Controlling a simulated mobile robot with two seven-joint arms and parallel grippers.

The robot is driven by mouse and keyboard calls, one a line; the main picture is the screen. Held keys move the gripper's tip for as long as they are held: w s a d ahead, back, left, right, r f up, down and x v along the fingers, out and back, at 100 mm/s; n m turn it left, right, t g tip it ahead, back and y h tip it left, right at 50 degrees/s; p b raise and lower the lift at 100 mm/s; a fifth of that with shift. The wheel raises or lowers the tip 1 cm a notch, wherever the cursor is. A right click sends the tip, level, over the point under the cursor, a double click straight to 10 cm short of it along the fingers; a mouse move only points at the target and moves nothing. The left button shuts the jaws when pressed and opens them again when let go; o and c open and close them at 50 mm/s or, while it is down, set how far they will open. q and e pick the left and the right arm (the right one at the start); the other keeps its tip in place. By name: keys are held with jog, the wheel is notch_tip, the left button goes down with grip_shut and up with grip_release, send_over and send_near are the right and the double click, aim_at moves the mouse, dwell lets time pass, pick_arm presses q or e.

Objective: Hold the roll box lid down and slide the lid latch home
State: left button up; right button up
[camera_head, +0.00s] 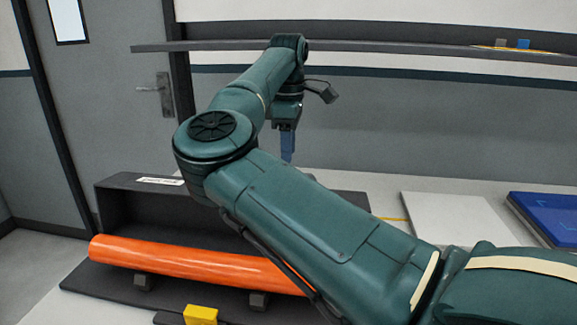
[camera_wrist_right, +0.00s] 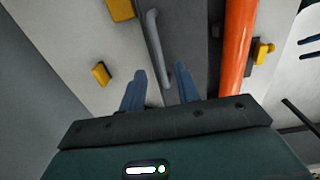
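The dark roll box (camera_head: 125,205) stands behind the orange roll in the head view, with a white label on its top edge; my right arm hides much of it. In the right wrist view its dark surface (camera_wrist_right: 204,30) has a grey bar (camera_wrist_right: 156,45) along it. I cannot tell which part is the lid. Yellow pieces (camera_wrist_right: 101,73) (camera_wrist_right: 120,8) lie beside it on the pale surface; whether one is the latch is unclear. My right gripper (camera_head: 288,146) points down above the area behind the roll. Its blue fingers (camera_wrist_right: 161,82) are apart with nothing gripped. My left gripper is not in view.
The orange roll (camera_head: 195,262) rests on small dark supports in front of the box. A yellow block (camera_head: 200,315) is at the front edge. A white panel (camera_head: 455,220) and a blue case (camera_head: 550,215) lie at right. A shelf (camera_head: 390,50) runs along the wall.

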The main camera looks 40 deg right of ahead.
jog(key=shift+d+f, duration=0.1)
jog(key=shift+f, duration=2.15)
grip_shut()
